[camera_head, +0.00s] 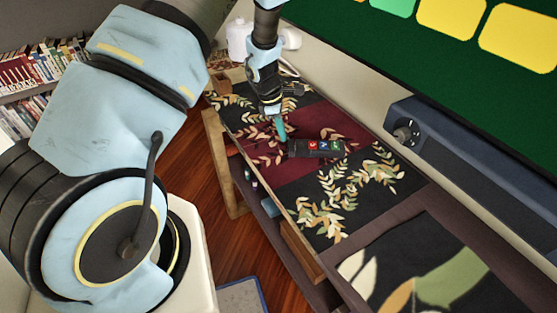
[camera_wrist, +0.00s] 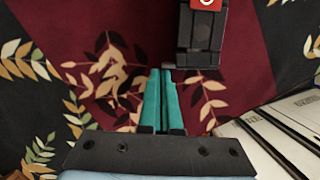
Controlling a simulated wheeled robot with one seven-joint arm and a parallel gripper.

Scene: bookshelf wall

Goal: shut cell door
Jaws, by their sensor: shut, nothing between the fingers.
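A small dark box (camera_head: 325,150) with red, blue and green lettered patches lies on the patterned cloth in the head view, just right of my gripper. In the wrist view, part of the dark box (camera_wrist: 202,32) shows at the top, with a red patch cut off by the upper edge. Its near end shows dark ridged parts; I cannot tell which of them is a cell door or how far it stands open. My gripper (camera_head: 282,133) has teal fingers, shut and empty. In the wrist view the fingertips (camera_wrist: 161,72) are beside the box's near end; contact is unclear.
The leaf-patterned cloth (camera_head: 290,170) covers the long table, with clear room in front of the box. White containers (camera_head: 238,38) stand at the far end. A blue-grey ledge with a knob (camera_head: 405,132) runs along the right. Bookshelves (camera_head: 35,75) stand left.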

